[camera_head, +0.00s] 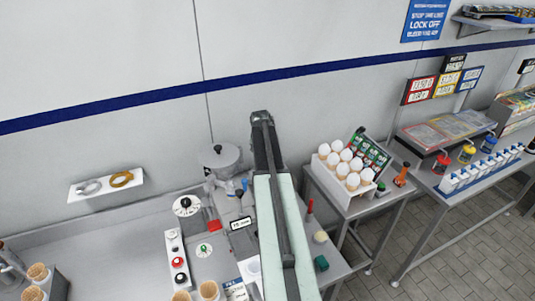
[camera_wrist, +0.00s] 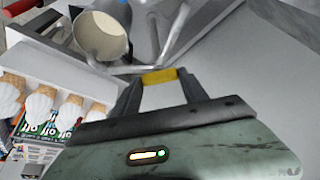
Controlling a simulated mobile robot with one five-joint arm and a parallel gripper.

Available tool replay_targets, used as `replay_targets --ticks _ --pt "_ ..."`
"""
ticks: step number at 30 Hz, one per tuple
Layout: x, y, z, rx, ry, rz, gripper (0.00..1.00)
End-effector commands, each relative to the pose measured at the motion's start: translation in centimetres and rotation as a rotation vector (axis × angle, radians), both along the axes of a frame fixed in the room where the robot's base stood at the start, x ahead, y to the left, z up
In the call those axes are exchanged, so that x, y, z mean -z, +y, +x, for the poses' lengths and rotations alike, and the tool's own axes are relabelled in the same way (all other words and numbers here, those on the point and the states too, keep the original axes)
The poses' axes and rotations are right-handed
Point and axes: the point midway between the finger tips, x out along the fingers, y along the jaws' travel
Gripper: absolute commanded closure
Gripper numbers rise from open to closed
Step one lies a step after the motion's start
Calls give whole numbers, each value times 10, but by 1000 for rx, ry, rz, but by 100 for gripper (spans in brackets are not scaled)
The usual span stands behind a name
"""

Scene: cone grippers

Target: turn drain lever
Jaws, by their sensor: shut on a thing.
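In the wrist view, the two dark fingers of my gripper (camera_wrist: 158,84) are closed in on a yellow piece (camera_wrist: 160,75) held between their tips. The yellow piece joins grey metal parts above it; I take it to be the drain lever's grip, but its full shape is not clear. A round metal opening (camera_wrist: 100,36) with a cream inside lies just beyond, to the upper left. In the head view, my arm covers the spot, and neither my fingers nor the yellow piece can be made out. A lidded metal pot (camera_head: 219,155) stands left of my arm.
A white tray (camera_head: 325,176) of cones stands right of my arm on a side table; it is close on the left in the wrist view (camera_wrist: 55,66). A dial (camera_head: 187,206), a red piece (camera_head: 214,226) and a button panel (camera_head: 175,250) lie left of my arm. A wall stands behind.

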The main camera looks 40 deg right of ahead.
Motion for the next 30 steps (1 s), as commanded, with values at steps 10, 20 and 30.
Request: replay_targets --ticks 10,20,30 --pt "0 -1 2 328 4 -3 90" --pt "0 -1 3 630 3 -1 90" --pt "0 -1 4 847 3 -1 90"
